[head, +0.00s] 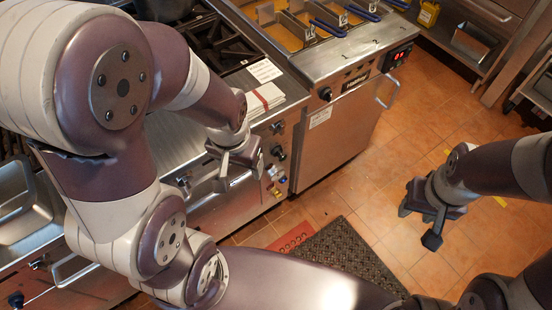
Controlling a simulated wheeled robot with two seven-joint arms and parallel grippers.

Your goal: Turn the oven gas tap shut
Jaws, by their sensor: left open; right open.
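The steel range front has a dark knob (278,153) and a group of small coloured taps near its right end. My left gripper (240,171) is open and empty, in front of the range and just left of the coloured taps. Contact with the front is not visible. My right gripper (418,224) is open and empty over the tiled floor, far right of the taps.
A fryer (345,130) with blue-handled baskets stands right of the range, with a bar handle (388,92) sticking out. A dark mat (345,255) lies on the orange tiles. My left arm covers much of the range. The floor at right is mostly clear.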

